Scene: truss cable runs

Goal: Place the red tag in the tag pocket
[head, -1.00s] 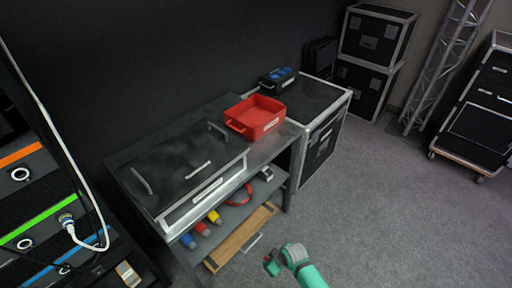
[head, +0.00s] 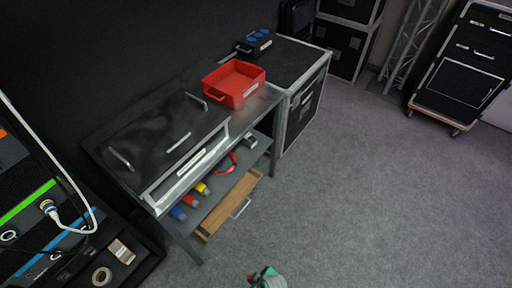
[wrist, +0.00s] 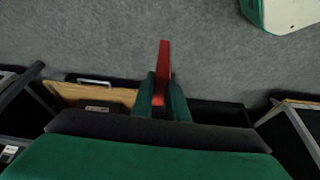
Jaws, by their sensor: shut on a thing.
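My gripper (head: 262,274) is at the bottom edge of the head view, over the grey floor in front of the workbench. In the wrist view, my gripper (wrist: 161,95) is shut on the red tag (wrist: 164,62). The tag is a thin, narrow red piece standing out beyond the fingertips. In the head view only a small bit of red shows at the fingers. I cannot make out the tag pocket in either view.
A workbench (head: 205,165) holds a red bin (head: 232,84) and a closed black case (head: 165,143). A rack with cables (head: 50,225) stands at left. Flight cases (head: 350,45) stand behind.

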